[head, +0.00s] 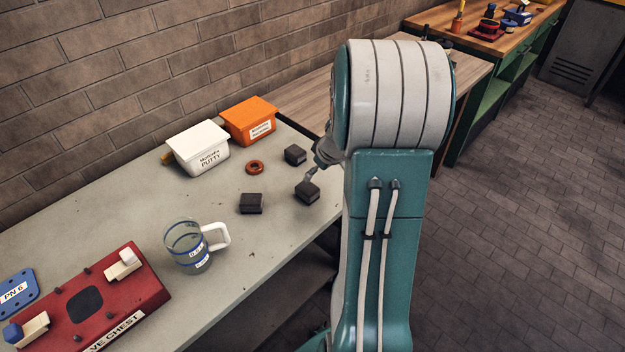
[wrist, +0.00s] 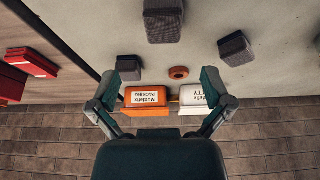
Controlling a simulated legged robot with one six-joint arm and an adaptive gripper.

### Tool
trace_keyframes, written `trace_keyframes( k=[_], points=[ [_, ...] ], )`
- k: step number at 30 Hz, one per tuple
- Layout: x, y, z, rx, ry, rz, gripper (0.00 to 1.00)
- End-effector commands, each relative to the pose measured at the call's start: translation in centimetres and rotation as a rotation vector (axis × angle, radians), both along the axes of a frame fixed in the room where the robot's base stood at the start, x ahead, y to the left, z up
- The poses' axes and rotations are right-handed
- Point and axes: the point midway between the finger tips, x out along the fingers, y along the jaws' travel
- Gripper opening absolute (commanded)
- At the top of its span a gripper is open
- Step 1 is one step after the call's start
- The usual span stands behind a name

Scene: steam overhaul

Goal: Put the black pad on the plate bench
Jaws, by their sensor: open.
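Three dark, near-black blocks lie on the grey bench (head: 222,285); I cannot tell which is the black pad. One block (head: 307,192) lies nearest my arm and shows at the top of the wrist view (wrist: 163,20). Another block (head: 251,203) lies left of it, also in the wrist view (wrist: 235,48). The third block (head: 295,155) lies near the orange tin and shows beside my left finger in the wrist view (wrist: 129,68). My gripper (wrist: 160,80) is open and empty above the bench; my arm mostly hides it in the head view. No bench is labelled as the plate bench.
A white putty tub (head: 199,148), orange packing tin (head: 249,121) and red-brown ring (head: 255,167) sit toward the wall. A glass jug (head: 190,248), red valve chest (head: 130,292) and blue PN 6 plate (head: 16,294) stand front left. Wooden benches (head: 468,70) lie beyond my arm.

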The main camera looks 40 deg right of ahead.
Motion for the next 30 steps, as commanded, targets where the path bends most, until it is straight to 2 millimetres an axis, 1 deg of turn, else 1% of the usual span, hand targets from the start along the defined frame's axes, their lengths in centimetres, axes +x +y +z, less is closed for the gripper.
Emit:
trace_keyframes(
  k=[1,3,7,8,10,11,14,15,17,18,20,21,24,26,27,30],
  points=[
    [-0.3,-0.1,0.8,0.0,-0.002,-0.001,1.0],
    [-0.6,-0.1,1.6,-0.001,-0.002,0.0,1.0],
    [-0.9,0.0,2.4,0.0,-0.001,0.001,1.0],
    [-0.9,0.3,2.6,-0.001,-0.002,0.002,1.0],
    [-0.8,1.5,3.7,-0.001,-0.004,0.007,1.0],
    [-0.7,2.4,4.3,-0.001,-0.005,0.013,1.0],
    [-0.7,6.4,7.1,0.001,-0.009,0.022,1.0],
    [-1.0,8.2,8.3,0.001,-0.011,0.025,1.0],
    [-1.6,10.9,9.9,0.002,-0.012,0.028,1.0],
    [-2.1,12.5,10.9,0.002,-0.013,0.029,1.0],
    [-3.0,14.8,12.2,0.003,-0.015,0.027,1.0],
    [-3.7,16.3,13.0,0.002,-0.017,0.025,1.0],
    [-5.8,19.7,14.7,-0.001,-0.024,0.019,1.0],
    [-7.3,21.6,15.5,-0.001,-0.031,0.012,1.0],
    [-8.3,22.6,16.0,-0.001,-0.035,0.006,1.0],
    [-11.0,24.9,16.9,-0.002,-0.052,-0.011,1.0]
  ],
)
